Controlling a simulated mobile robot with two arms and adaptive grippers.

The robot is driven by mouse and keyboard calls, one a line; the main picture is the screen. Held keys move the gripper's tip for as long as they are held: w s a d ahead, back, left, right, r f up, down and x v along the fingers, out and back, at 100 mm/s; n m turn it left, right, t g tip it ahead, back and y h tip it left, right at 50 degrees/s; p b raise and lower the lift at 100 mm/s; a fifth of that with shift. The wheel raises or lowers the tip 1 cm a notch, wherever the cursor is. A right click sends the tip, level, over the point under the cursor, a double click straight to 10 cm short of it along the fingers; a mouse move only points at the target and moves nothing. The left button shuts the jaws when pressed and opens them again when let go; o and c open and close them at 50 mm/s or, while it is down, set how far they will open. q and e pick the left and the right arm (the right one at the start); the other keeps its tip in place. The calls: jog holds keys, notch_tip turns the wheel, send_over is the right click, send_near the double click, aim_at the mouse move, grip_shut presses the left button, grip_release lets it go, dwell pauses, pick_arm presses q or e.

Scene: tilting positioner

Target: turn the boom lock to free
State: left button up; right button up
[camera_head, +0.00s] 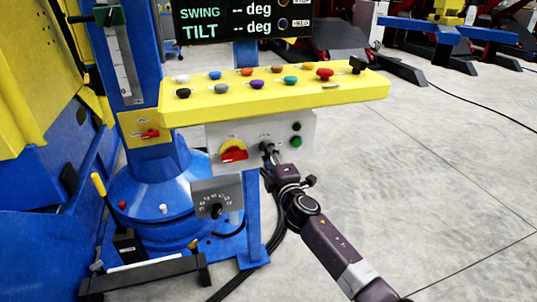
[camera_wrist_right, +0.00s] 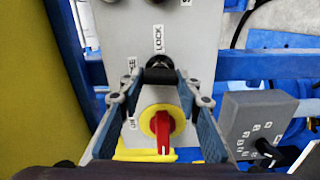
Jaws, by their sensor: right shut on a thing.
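The boom lock is a black knob (camera_wrist_right: 159,63) on the grey switch panel (camera_wrist_right: 118,30). In the right wrist view, a LOCK label sits just above it and a partly hidden label is to its left. My right gripper (camera_wrist_right: 160,77) is shut on the knob, and its fingers cover much of it, so its exact turn is hard to read. In the head view my right gripper (camera_head: 268,150) reaches the panel (camera_head: 297,158) from the lower right, under the yellow console (camera_head: 225,108). My left gripper is not in view.
A red rotary switch on a yellow disc (camera_head: 233,151) is left of the knob, with a green button (camera_head: 296,142) to its right. A small grey dial box (camera_head: 217,197) stands below. Colored knobs line the console top. Open floor lies to the right.

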jog(key=shift+n, duration=0.6)
jog(key=shift+f, duration=0.1)
jog(key=o, duration=1.2)
jog(key=shift+c, duration=0.2)
jog(key=shift+s, duration=0.15)
jog(key=v, duration=1.1)
jog(key=shift+s, duration=0.35)
